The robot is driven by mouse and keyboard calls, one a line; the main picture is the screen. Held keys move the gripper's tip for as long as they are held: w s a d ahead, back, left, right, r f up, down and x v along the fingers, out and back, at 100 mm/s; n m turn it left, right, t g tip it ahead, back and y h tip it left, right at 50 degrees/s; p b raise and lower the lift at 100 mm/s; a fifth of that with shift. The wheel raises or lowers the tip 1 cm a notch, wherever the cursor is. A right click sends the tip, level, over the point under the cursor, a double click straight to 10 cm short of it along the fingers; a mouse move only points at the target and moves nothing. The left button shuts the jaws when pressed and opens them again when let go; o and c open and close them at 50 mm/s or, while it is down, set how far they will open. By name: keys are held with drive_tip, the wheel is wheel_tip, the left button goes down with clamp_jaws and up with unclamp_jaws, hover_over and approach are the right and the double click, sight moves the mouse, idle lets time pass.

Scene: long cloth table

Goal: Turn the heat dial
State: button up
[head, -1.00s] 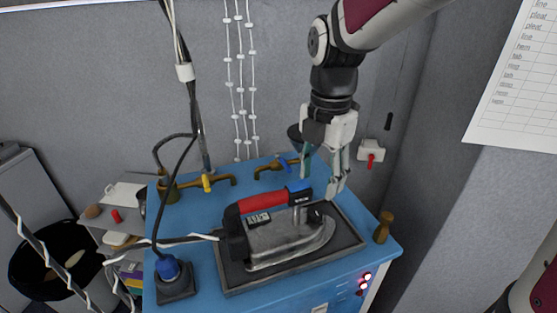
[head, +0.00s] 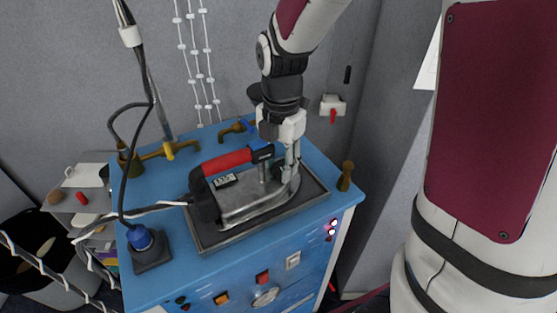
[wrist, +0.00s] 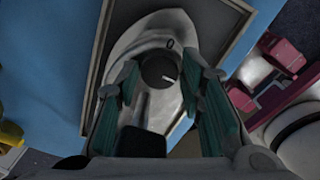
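The iron (head: 245,202) has a red handle (head: 226,161) and a grey metal body, and rests on a dark tray (head: 222,236) on the blue table. In the wrist view the heat dial (wrist: 158,71) is a dark round knob with a white mark pointing right and slightly down. A "0" (wrist: 170,44) is printed just above it. My gripper (head: 289,177) reaches down over the iron's front end. In the wrist view its green-padded fingers (wrist: 160,76) are apart, one on each side of the dial; whether they touch it I cannot tell. In the head view the fingers hide the dial.
A wooden peg (head: 345,176) stands right of the tray. A blue-topped plug (head: 141,238) and cables are at the left.

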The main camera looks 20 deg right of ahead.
clamp_jaws()
drive_tip(key=shift+m, duration=0.4)
drive_tip(key=shift+m+p, duration=0.8)
drive_tip(key=shift+m, duration=1.8)
drive_tip(key=o, duration=0.6)
unclamp_jaws()
